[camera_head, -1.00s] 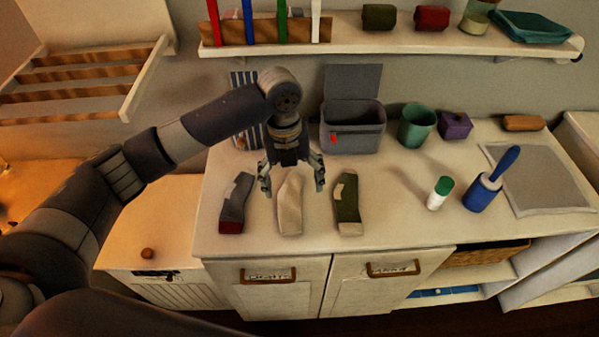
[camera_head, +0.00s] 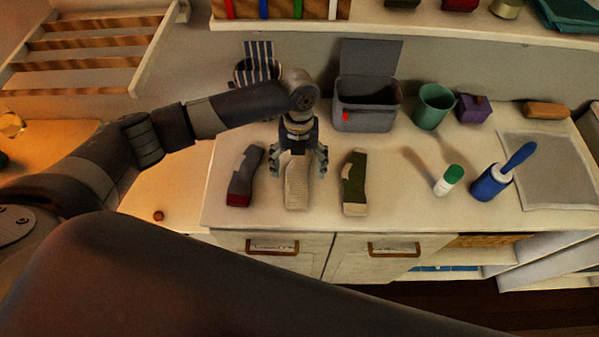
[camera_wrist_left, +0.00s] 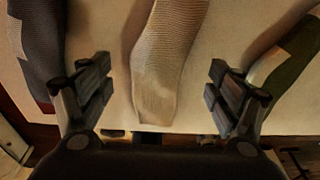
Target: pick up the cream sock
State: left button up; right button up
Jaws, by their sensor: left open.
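The cream sock (camera_head: 297,190) lies flat on the white counter, between two other socks. It also shows in the left wrist view (camera_wrist_left: 165,60), running between my fingers. My left gripper (camera_head: 299,170) is open above the sock, one finger on each side of it. In the left wrist view the open fingers (camera_wrist_left: 155,90) stand apart from the sock on both sides. The sock's upper part is hidden by the gripper in the head view. My right gripper is not in view.
A grey lidded bin (camera_head: 366,112) stands behind.

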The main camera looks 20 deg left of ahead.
pick_arm(q)
jog(key=shift+s+f, duration=0.15)
jog(key=shift+f, duration=0.6)
jog(key=c, duration=1)
jog(key=shift+o, duration=0.2)
jog(key=shift+r, duration=0.15)
